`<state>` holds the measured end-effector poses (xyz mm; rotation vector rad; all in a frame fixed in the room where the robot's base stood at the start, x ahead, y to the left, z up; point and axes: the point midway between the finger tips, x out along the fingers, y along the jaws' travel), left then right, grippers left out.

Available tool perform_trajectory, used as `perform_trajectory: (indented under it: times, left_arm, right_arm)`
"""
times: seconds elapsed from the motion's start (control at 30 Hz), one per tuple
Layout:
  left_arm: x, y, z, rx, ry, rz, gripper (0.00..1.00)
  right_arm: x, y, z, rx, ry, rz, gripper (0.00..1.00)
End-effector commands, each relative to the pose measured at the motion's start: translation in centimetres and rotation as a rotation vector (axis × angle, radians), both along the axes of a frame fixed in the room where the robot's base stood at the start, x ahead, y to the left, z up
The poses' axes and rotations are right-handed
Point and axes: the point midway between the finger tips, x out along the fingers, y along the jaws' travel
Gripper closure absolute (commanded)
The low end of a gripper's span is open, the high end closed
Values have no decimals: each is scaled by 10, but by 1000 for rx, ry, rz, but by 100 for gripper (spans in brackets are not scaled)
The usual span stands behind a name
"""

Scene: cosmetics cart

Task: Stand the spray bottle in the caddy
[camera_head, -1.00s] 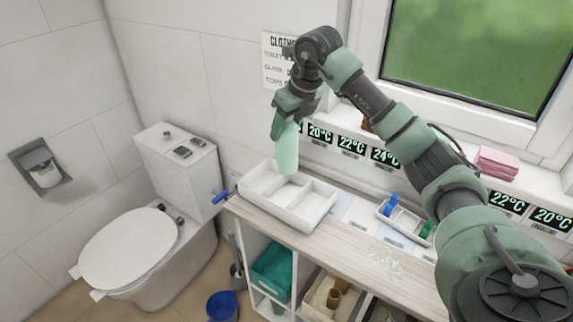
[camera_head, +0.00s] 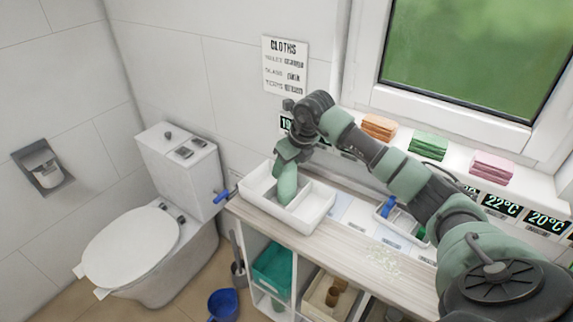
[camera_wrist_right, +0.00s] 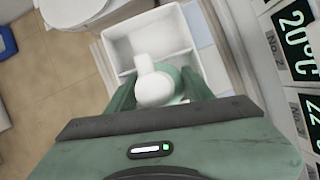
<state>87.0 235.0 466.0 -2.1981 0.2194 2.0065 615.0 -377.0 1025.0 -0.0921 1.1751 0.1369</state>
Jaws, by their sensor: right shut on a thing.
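The green spray bottle (camera_head: 287,186) is in my right gripper (camera_head: 288,160), which is shut on it and points down over the white caddy. Its lower part is within the outline of the caddy (camera_head: 314,219), around the middle compartment, and looks close to upright. I cannot tell whether its base touches the caddy floor. In the right wrist view the bottle's white spray head (camera_wrist_right: 154,83) shows between the fingers of my right gripper (camera_wrist_right: 158,92), with the caddy (camera_wrist_right: 117,47) below. My left gripper is not in view.
The caddy stands at the left end of a wooden counter (camera_head: 335,251). A small tray (camera_head: 411,229) with blue and green items lies to its right. Folded cloths (camera_head: 428,146) line the window sill. A toilet (camera_head: 125,246) stands left of the counter.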

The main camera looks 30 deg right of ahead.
Motion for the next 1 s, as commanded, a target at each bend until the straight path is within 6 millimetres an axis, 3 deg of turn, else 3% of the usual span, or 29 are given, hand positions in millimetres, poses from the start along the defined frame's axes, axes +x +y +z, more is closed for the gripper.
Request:
perform_trajectory:
  times: [0.1, 0.13, 0.2, 0.63, 1.0]
  left_arm:
    - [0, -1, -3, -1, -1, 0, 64]
    - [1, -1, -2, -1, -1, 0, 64]
    - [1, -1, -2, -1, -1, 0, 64]
    - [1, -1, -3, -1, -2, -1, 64]
    - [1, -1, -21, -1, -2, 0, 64]
  right_arm:
    - [0, 0, -2, 0, -3, 0, 100]
    - [0, 0, -2, 0, 0, 0, 43]
    - [0, 0, -2, 0, 1, 0, 27]
    - [-2, -1, 7, -1, -1, 1, 27]
    - [-30, -6, 75, -2, -4, 0, 27]
